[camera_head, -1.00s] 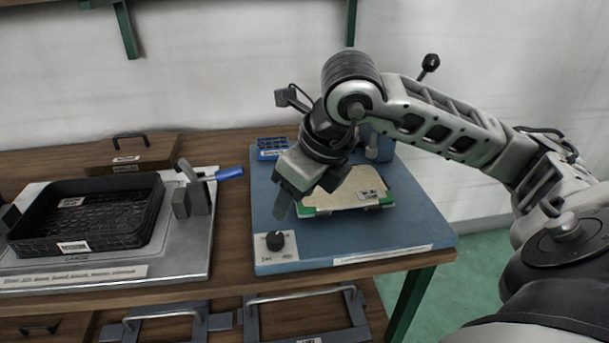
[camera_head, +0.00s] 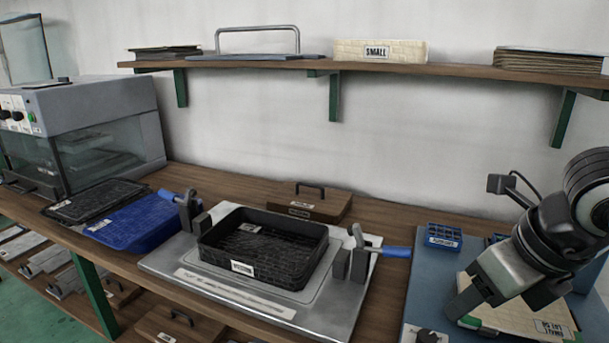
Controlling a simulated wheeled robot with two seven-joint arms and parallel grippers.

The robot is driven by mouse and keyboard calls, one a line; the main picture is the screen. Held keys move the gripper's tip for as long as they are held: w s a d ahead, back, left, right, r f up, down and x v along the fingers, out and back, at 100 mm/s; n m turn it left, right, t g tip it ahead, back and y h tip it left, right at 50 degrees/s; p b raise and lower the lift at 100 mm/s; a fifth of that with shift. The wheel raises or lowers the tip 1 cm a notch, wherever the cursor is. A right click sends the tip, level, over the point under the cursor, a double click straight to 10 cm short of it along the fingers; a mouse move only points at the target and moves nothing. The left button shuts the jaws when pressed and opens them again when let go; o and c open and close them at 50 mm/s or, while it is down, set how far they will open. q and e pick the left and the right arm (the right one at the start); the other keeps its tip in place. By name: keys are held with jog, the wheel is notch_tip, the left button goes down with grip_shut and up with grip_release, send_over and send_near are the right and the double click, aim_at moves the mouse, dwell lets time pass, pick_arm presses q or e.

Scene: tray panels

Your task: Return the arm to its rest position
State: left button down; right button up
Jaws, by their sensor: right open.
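My right gripper (camera_head: 466,291) is at the right edge of the head view, with its arm coming in from the right and partly cut off. It hangs over the blue station (camera_head: 414,304) and is open, with nothing seen between its fingers. Below and beside it lies a cream panel (camera_head: 515,318) with a label and green edge on the station. I cannot tell the exact gap between gripper and panel. My left gripper is not in view.
A black tray (camera_head: 318,238) sits in a metal fixture (camera_head: 340,306) with blue-handled clamps. A blue tray (camera_head: 135,222), black tray (camera_head: 95,201) and grey cabinet (camera_head: 95,125) stand left. A wooden box (camera_head: 322,205) is behind. A shelf (camera_head: 300,67) runs above.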

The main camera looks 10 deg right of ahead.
jog(key=s+a+f+n+g+y+p, duration=0.1)
jog(key=s+a+g+y, duration=0.3)
jog(key=a+y, duration=0.8)
jog(key=a+r+m+t+y, duration=0.2)
jog(key=a+r+m+y, duration=0.35)
jog(key=a, duration=0.25)
jog(key=w+d+f+m+t+h+p, duration=0.1)
jog(key=w+d+f+m+t+h, duration=0.3)
jog(key=m+t, duration=0.6)
jog(key=w+d+f+m+t+h+p, duration=0.1)
jog(key=w+d+f+m+t+h, duration=0.4)
jog(key=m, duration=0.9)
jog(key=s+a+f+m+g+h, duration=0.1)
jog(key=s+f+m+g+h, duration=0.2)
jog(key=f, duration=0.7)
jog(key=s+a+f+m+g+h, duration=0.1)
jog(key=s+f+m+g+h, duration=0.2)
jog(key=f, duration=0.7)
jog(key=s+m, duration=0.2)
jog(key=s, duration=0.2)
jog(key=shift+s+g+h+p, duration=0.25)
jog(key=shift+g+h+p, duration=0.05)
jog(key=shift+h, duration=0.05)
